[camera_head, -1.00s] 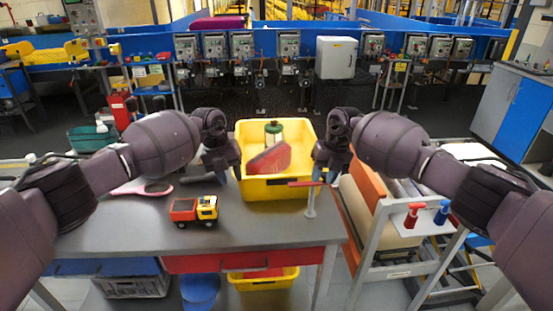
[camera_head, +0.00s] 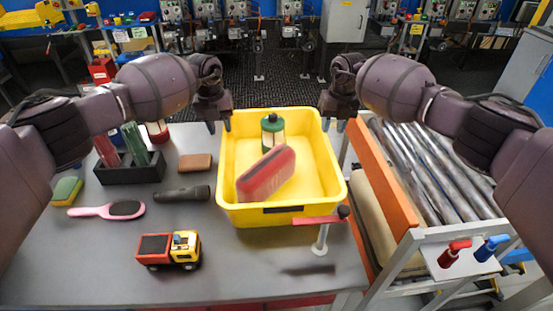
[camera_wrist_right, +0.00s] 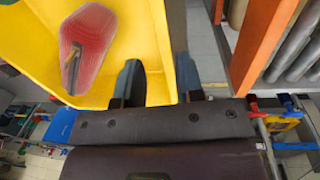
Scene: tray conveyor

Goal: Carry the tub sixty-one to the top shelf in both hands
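A yellow tub (camera_head: 275,217) stands on the grey table. It holds a red case (camera_head: 266,174) and a green-topped canister (camera_head: 272,132). In the right wrist view the tub's wall (camera_wrist_right: 158,45) and the red case (camera_wrist_right: 84,45) show close by. No number can be read on the tub. My left gripper (camera_head: 219,127) is open just left of the tub's far-left rim. My right gripper (camera_head: 333,126) is open at the far-right rim. In the right wrist view its fingers (camera_wrist_right: 158,82) appear on either side of the wall's edge; contact cannot be told.
A toy truck (camera_head: 168,250), pink brush (camera_head: 107,210), dark flashlight (camera_head: 182,194) and black organizer (camera_head: 130,172) lie left of the tub. A red-handled stand (camera_head: 320,236) is close to its front-right corner. A roller conveyor (camera_head: 430,160) with an orange side rail (camera_head: 386,180) is right. No shelf is identifiable.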

